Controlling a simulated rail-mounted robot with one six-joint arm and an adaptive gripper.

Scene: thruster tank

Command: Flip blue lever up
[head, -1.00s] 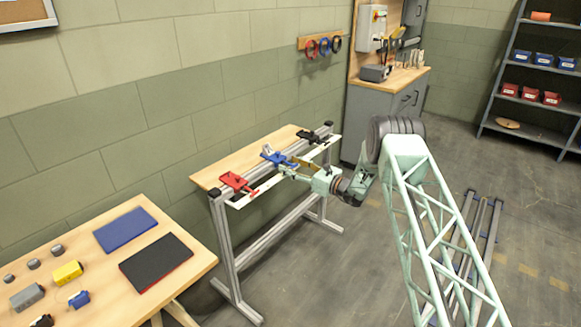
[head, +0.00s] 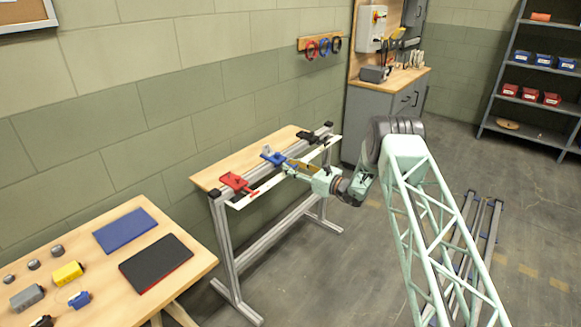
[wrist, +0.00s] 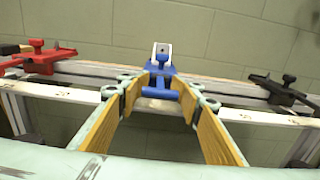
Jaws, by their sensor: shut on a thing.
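The blue lever (head: 273,157) sits in the middle of a rail on the metal-framed stand, between a red lever (head: 236,182) and a black lever (head: 308,137). In the wrist view its blue T-shaped handle (wrist: 162,94) points toward me, in front of its blue base and a white bracket (wrist: 162,52). My gripper (wrist: 163,87) has its yellow-padded fingers on both sides of the handle, shut on it. In the head view my gripper (head: 291,166) reaches the blue lever from the right; its fingertips are small there and contact is hard to see.
The red lever (wrist: 38,58) is left and the black lever (wrist: 283,88) right in the wrist view, both clear of my fingers. A wooden table (head: 95,255) with blocks and mats stands at front left. A block wall rises behind the stand.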

